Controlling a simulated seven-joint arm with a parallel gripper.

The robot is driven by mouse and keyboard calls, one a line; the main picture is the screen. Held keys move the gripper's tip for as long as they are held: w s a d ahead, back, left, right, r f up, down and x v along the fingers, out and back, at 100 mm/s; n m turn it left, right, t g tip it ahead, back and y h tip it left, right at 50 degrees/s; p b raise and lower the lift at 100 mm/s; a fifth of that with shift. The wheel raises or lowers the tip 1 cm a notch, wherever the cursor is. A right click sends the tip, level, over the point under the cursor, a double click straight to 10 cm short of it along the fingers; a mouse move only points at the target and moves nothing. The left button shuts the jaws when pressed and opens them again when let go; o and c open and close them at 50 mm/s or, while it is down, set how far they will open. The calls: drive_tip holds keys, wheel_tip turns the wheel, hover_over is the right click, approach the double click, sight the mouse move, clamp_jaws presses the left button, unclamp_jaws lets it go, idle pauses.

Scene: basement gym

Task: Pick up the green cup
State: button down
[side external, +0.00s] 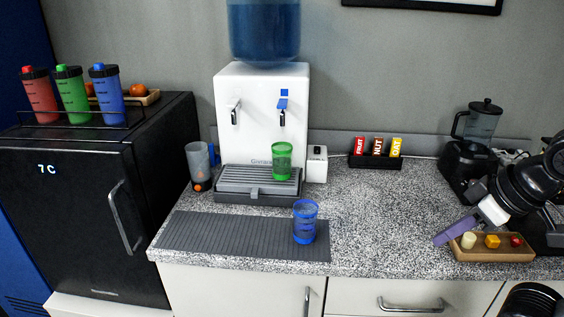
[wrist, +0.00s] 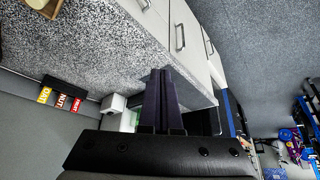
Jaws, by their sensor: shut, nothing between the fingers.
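The green cup (side external: 282,161) stands upright on the grey drip tray of the white water dispenser (side external: 262,120), under its right tap. My gripper (side external: 438,239) is at the right of the side view, near the wooden board, well to the right of the cup and apart from it. Its dark purple fingers point down and left. In the wrist view the fingers of my gripper (wrist: 162,72) are together, with nothing between them. A small patch of green shows left of the fingers there; I cannot tell if it is the cup.
A blue cup (side external: 305,222) stands on the grey ribbed mat (side external: 200,232). A grey tumbler (side external: 199,165) is left of the dispenser. A bar box (side external: 375,161), a blender (side external: 474,140) and a board of small blocks (side external: 493,254) are rightward. The middle counter is clear.

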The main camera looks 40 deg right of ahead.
unclamp_jaws()
idle(0.6)
